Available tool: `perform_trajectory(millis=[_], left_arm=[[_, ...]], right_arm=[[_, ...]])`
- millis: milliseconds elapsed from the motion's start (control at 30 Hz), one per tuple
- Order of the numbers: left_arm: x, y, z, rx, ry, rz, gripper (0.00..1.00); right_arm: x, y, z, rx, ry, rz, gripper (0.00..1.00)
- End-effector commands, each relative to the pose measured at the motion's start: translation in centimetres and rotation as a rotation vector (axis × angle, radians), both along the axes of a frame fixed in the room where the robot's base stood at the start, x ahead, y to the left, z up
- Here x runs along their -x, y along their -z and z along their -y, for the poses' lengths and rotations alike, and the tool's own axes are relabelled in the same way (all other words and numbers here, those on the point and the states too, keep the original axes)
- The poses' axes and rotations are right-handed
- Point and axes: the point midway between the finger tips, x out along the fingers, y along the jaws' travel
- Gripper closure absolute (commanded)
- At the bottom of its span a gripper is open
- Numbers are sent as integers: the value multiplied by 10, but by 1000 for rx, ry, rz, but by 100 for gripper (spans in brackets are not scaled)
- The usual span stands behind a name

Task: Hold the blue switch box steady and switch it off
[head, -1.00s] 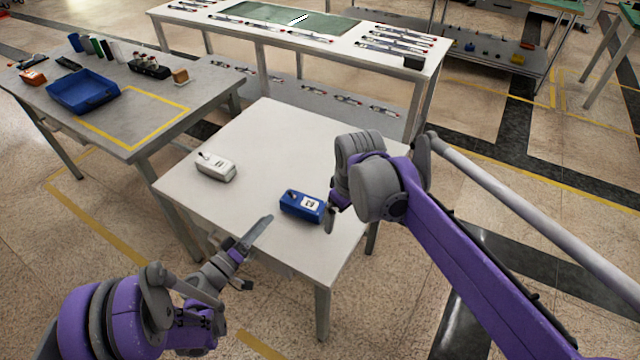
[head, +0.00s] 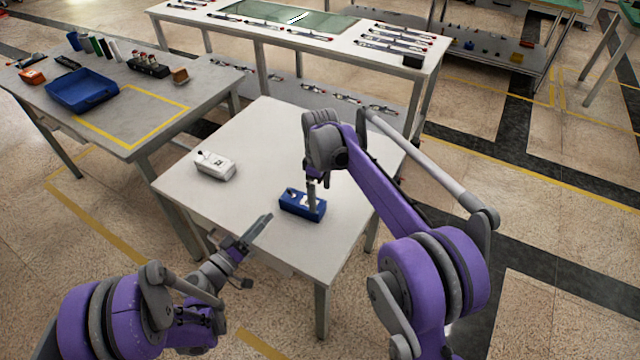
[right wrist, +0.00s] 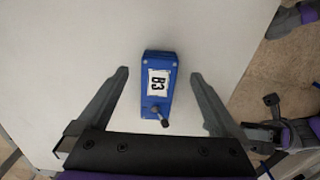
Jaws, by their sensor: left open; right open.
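The blue switch box (head: 302,205) lies on the white table (head: 262,135). In the right wrist view the box (right wrist: 158,62) shows a white label reading B3 and a grey toggle lever (right wrist: 161,119) at its near end. My right gripper (head: 312,208) is above the box, pointing down and hiding part of it. In its wrist view the open fingers (right wrist: 163,72) stand on either side of the box, with gaps on both sides. My left gripper (head: 266,222) is open at the table's front edge, left of and nearer than the blue box, apart from it.
A white switch box (head: 215,165) sits at the left of the same table. A grey table (head: 150,125) with a blue tray (head: 82,103) stands at the left, and a long white bench (head: 290,40) behind. The white table's back area is clear.

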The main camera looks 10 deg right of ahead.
Motion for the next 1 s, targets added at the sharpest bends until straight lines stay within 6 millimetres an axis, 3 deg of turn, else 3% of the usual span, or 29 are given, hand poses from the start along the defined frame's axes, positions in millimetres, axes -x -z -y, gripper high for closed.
perform_trajectory(millis=[200, 400, 800, 1000], left_arm=[[0, 0, 0, 0, 0, 0, 50], [0, 0, 0, 0, 0, 0, 50], [0, 0, 0, 0, 0, 0, 50], [0, 0, 0, 0, 0, 0, 50]], right_arm=[[0, 40, 0, 1, 1, 1, 0], [0, 63, 0, 1, 2, 1, 0], [1, 70, 0, 1, 2, 1, 0], [1, 69, 0, 1, 2, 1, 36]])
